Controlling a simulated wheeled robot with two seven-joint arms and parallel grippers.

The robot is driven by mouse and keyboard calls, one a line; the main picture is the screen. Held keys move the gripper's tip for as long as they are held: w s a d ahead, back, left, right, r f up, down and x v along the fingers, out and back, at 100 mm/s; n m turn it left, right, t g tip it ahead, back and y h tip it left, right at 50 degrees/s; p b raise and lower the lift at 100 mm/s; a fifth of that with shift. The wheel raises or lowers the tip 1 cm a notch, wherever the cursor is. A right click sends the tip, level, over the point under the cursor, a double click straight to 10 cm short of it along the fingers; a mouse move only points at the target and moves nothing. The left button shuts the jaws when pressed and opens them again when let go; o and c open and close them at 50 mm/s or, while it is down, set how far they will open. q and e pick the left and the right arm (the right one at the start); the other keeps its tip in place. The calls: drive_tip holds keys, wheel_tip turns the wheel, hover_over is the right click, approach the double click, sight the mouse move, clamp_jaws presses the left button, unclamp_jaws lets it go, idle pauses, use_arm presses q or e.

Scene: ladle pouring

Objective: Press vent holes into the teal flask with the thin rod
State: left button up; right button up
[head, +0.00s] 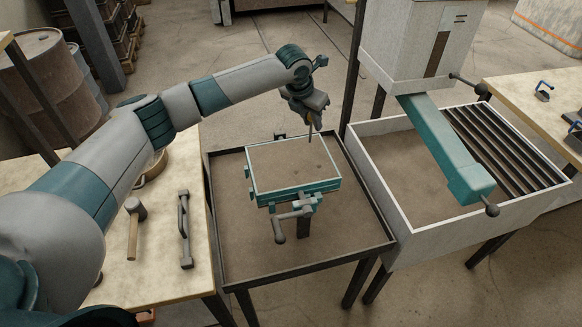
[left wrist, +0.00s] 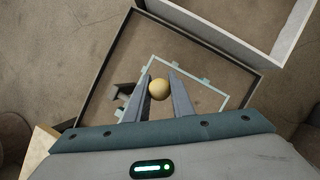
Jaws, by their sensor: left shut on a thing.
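The teal flask (head: 310,189) is a shallow rectangular frame packed with brown sand, lying level on the dark-edged tray table. A few small dark spots show on its sand. My left gripper (head: 311,108) is above the flask's far right part, pointing down, and is shut on the thin rod (head: 310,131). The rod hangs roughly upright; I cannot tell whether its tip touches the sand. In the left wrist view the rod's round pale yellow knob (left wrist: 159,89) sits between the two fingertips. The flask's pale teal rim (left wrist: 197,82) shows beyond them. My right gripper is not in view.
A tray table (head: 300,277) with a raised dark rim surrounds the flask. A wooden bench with a mallet (head: 134,228) and a handled bar (head: 184,228) is at left. A white-walled sand bin (head: 400,222) with a teal chute (head: 445,150) stands at right.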

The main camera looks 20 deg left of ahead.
use_arm(q)
drive_tip(key=shift+f, duration=0.2)
drive_tip(key=shift+f, duration=0.8)
drive_tip(key=shift+r+p, duration=0.75)
drive_tip(key=shift+r, duration=0.35)
wheel_tip(320, 180, up, 5)
drive_tip(key=p, duration=0.4)
